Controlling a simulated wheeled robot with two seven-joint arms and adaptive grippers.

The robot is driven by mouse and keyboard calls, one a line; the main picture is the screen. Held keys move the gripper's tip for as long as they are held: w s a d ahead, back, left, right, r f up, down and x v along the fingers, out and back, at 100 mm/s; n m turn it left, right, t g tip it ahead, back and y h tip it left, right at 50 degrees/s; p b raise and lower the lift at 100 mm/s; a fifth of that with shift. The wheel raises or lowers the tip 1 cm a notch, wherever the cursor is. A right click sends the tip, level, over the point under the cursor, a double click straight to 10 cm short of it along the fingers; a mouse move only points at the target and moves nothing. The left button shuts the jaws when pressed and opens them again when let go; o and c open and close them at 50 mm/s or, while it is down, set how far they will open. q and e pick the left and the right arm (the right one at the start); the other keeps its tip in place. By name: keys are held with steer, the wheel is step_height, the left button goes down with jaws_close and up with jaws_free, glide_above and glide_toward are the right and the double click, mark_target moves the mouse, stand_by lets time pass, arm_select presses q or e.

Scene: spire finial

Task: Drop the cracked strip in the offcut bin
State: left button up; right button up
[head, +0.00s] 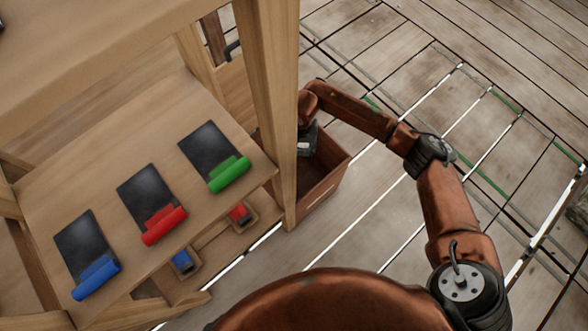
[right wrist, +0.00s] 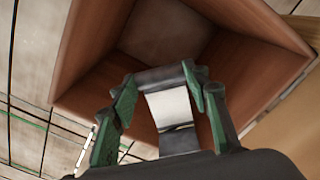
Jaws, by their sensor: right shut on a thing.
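The offcut bin (head: 325,187) is an open reddish-brown wooden box on the floor, right of the bench post. Its inner walls (right wrist: 90,45) and pale bottom fill much of the right wrist view. My right gripper (right wrist: 160,115) is over the bin opening, its green-padded fingers around a pale strip (right wrist: 172,107) with a dark line across it. I take this to be the cracked strip. In the head view the right gripper (head: 307,140) is partly hidden by the post, and the strip cannot be made out. My left gripper is not in view.
A wooden post (head: 272,100) stands close left of the bin. The bench shelf (head: 110,160) holds three dark plates with blue (head: 97,278), red (head: 163,225) and green (head: 229,174) rolls. Plank floor (head: 390,220) is clear right of the bin.

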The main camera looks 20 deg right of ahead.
steer(key=o, duration=1.4)
steer(key=shift+o, duration=0.2)
step_height(320, 180, up, 12)
